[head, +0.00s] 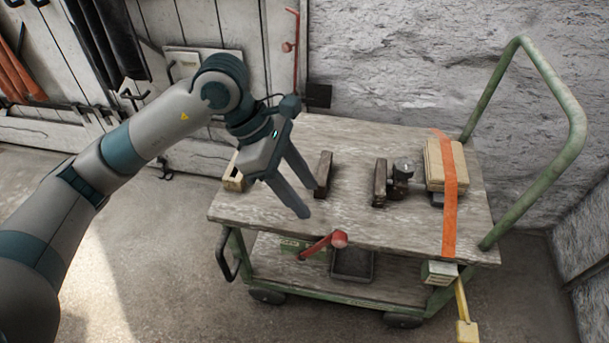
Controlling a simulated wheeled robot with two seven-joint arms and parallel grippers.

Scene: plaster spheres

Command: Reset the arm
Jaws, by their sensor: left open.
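My left gripper (305,200) is open and empty. Its two dark fingers point down and to the right over the left part of the wooden cart top (350,225). My left arm (150,135) comes in from the lower left and bends at the wrist above the cart's left edge. I cannot tell how high the fingertips are above the boards. My right gripper is not in view. No plaster spheres can be made out.
On the cart stand a small wooden box (234,181), a dark block (323,174), a dark metal tool (393,182) and a strapped tan stack (444,165). A green handle (560,90) rises at right. A red-ended lever (339,239) juts from the front. A rough wall stands behind.

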